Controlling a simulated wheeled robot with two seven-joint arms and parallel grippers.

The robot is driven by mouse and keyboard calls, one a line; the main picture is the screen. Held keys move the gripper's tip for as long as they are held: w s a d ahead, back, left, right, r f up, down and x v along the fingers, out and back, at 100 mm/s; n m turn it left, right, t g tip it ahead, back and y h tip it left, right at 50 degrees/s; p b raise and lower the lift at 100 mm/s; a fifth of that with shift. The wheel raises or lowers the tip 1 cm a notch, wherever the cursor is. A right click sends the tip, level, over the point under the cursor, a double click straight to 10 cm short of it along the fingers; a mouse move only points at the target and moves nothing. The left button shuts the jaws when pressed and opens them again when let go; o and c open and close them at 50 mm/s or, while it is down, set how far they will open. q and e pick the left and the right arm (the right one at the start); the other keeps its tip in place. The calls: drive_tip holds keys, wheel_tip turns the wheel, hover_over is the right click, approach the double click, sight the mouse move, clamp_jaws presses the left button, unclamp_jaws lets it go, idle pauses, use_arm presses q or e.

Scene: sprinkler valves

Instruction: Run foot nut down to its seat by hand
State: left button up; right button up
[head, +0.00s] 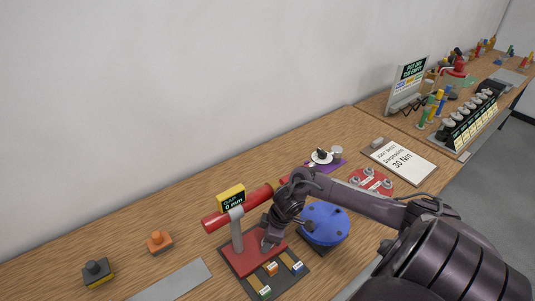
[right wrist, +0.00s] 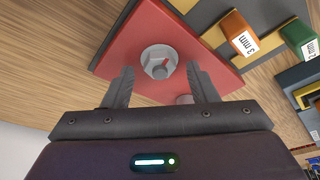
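The foot nut (right wrist: 158,63) is a grey hex nut on a round grey washer, with a small red mark, on a red foot plate (right wrist: 190,25). In the head view the red plate (head: 240,262) lies under a grey post that carries a red pipe (head: 218,221); my gripper hides the nut there. My right gripper (head: 267,245) is low over the plate. In the right wrist view its fingers (right wrist: 163,85) are spread apart, one to either side of the nut, with visible space around it. My left gripper is out of view.
A yellow-framed sign (head: 231,197) reads "GAP 0 mm". Labelled gauge blocks, orange (head: 271,268), green (head: 264,292) and blue (head: 297,267), sit in front of the plate. A blue round part (head: 325,224) stands right of my gripper.

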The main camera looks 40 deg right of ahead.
drive_tip(key=p+v, duration=0.2)
drive_tip(key=p, duration=0.1)
drive_tip(key=shift+s+r, duration=0.1)
drive_tip(key=shift+r, duration=0.25)
drive_tip(key=shift+s+d+r, duration=0.15)
drive_tip(key=shift+s+r, duration=0.05)
drive_tip(key=shift+r, duration=0.5)
drive_tip(key=shift+v, duration=1)
drive_tip(key=shift+c, duration=0.4)
